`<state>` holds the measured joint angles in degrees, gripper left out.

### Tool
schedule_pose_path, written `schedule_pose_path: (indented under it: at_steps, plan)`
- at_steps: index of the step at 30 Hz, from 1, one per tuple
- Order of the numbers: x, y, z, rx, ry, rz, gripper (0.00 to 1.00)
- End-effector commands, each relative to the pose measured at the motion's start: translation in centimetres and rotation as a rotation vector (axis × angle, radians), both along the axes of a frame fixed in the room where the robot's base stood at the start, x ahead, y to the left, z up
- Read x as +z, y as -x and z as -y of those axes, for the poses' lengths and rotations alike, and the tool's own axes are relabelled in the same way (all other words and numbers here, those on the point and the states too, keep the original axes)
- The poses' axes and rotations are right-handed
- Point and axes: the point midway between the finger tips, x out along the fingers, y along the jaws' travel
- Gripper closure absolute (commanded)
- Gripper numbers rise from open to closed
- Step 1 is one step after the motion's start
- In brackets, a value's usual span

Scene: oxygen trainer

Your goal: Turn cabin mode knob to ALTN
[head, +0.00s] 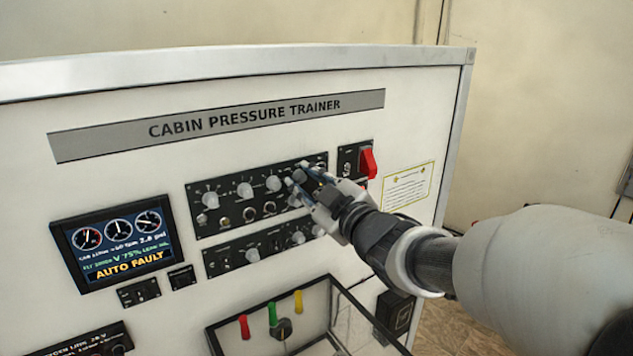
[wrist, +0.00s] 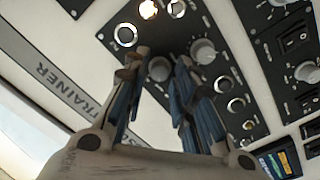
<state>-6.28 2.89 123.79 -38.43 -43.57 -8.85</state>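The upper knob panel (head: 235,205) on the trainer's front carries a row of grey knobs, with labels too small to read, so I cannot tell which one is the cabin mode knob. My gripper (head: 298,174) is at the right end of this row, its fingers pointing at the panel. In the wrist view my gripper (wrist: 160,62) is open, with a grey knob (wrist: 159,69) showing between the two blue-padded fingers. There is a visible gap on both sides of this knob. I cannot tell its pointer direction.
A red guarded switch (head: 368,163) sits close to the right of my gripper. A second knob panel (head: 230,261) lies below. The display (head: 115,245) at left reads AUTO FAULT. A clear-walled box with coloured levers (head: 272,314) juts out at the bottom.

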Motion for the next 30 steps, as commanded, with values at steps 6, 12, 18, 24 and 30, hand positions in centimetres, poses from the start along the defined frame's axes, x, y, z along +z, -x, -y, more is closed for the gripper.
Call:
schedule_pose_path:
  at_steps: [6,12,18,24,30]
  plan:
    - [0.0,0.01,0.02,0.0,0.0,0.0,0.78]
    - [0.0,0.03,0.03,0.0,0.0,0.0,0.92]
    - [-0.01,0.02,0.04,0.0,0.0,0.0,1.0]
    - [0.0,0.04,0.04,0.0,-0.003,-0.002,1.0]
    - [0.03,0.03,0.04,0.0,-0.042,-0.029,1.0]
